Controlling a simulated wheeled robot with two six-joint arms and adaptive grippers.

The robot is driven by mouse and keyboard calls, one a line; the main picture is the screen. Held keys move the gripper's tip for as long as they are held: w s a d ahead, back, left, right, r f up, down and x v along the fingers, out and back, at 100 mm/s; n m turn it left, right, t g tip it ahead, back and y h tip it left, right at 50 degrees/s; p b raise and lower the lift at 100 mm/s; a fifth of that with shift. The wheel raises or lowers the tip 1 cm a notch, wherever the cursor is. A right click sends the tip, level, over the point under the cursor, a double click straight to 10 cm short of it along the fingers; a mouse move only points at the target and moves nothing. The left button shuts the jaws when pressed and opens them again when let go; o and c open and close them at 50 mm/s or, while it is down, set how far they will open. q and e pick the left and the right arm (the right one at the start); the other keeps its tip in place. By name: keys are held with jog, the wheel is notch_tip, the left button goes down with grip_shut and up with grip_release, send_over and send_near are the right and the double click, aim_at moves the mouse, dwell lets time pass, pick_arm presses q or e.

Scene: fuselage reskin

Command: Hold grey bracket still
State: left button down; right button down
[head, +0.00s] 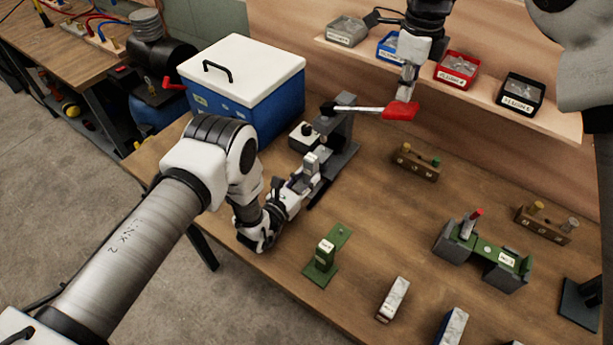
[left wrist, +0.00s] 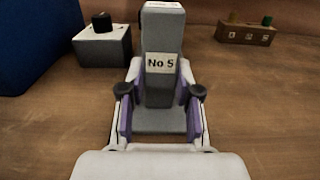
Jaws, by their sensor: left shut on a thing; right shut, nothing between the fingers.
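The grey bracket (left wrist: 163,58) stands upright in the left wrist view, with a "No 5" label on its upright and a flat foot below. In the head view the bracket (head: 312,163) shows small and partly covered. My left gripper (head: 298,188) is shut on it; the purple-lined fingers (left wrist: 160,110) sit on both sides of the upright in the left wrist view. My right gripper (head: 408,92) is shut and empty, just above the red handle end (head: 400,111) of a lever; I cannot tell whether it touches it.
The lever belongs to a grey bench tool (head: 340,140) behind the bracket. A green bracket (head: 322,263) and a grey-green fixture (head: 485,255) stand right. Labelled bins (head: 457,68) line the shelf.

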pick_arm(q)
jog(key=shift+w, duration=0.1)
jog(key=shift+r, duration=0.1)
pick_arm(e)
jog(key=shift+f, duration=4.1)
notch_tip(320, 180, up, 13)
jog(key=shift+f, duration=0.15)
pick_arm(q)
jog(key=c, duration=1)
grip_release()
jog(key=shift+o, duration=1.4)
pick_arm(e)
jog(key=shift+w+d+f, duration=0.1)
jog(key=shift+w, duration=0.05)
